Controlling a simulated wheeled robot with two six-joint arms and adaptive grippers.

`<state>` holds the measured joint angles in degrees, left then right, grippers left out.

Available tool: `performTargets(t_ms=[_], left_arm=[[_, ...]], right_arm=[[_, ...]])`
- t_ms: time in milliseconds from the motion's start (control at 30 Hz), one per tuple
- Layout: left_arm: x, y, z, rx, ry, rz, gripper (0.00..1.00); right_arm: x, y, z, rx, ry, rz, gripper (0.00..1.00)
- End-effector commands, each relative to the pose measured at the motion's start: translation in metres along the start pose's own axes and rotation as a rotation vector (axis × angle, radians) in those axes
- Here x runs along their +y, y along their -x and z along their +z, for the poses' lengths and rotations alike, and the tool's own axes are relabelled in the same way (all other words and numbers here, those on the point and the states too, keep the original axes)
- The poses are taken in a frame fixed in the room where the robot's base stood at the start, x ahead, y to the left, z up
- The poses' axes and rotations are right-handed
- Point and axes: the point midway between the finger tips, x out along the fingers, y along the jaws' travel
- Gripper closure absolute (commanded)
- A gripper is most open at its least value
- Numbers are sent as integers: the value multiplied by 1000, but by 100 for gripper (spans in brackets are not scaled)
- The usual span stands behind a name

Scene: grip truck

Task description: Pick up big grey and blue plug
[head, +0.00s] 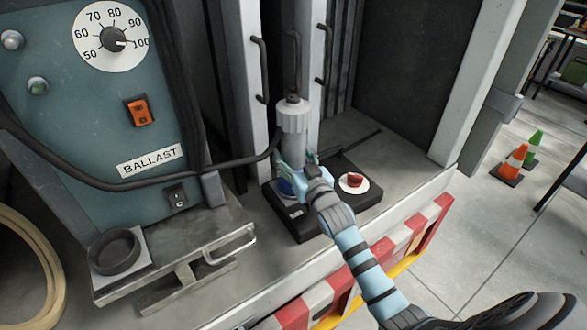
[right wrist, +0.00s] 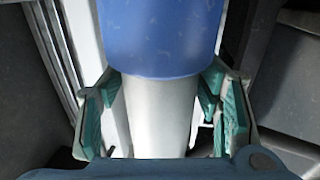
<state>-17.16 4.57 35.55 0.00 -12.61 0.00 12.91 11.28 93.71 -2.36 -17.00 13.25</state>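The big plug (head: 292,130) has a grey ribbed body and stands upright at the black base box (head: 312,232). A bit of its blue lower part shows near the box. My right gripper (head: 297,165) is around the plug's lower body, with one finger on each side. In the right wrist view, the grey shaft (right wrist: 158,115) and the wide blue part (right wrist: 160,38) lie between the teal-padded fingers (right wrist: 162,100). The fingers look spread, with narrow gaps beside the shaft, so I see no firm grip. My left gripper is not in view.
A red knob (head: 355,180) on a white disc is on the box, right of my gripper. Black handles (head: 325,55) stand behind. The striped truck edge (head: 400,237) is in front.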

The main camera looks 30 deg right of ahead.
Motion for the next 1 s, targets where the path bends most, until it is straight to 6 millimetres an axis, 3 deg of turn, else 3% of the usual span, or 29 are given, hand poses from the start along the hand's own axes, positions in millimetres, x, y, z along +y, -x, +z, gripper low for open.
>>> performTargets(t_ms=[33,300,333,600,767,867,1000], left_arm=[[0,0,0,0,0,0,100],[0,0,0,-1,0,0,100],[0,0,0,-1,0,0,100],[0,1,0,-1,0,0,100],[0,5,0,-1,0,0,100],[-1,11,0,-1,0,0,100],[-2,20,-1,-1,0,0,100]], right_arm=[[0,0,0,0,0,0,55],[0,0,1,-2,1,0,98],[0,0,1,-2,1,1,100],[0,0,-2,0,2,0,100],[0,0,-19,4,2,1,100],[0,0,-42,7,2,0,100],[0,0,-89,11,2,-1,100]])
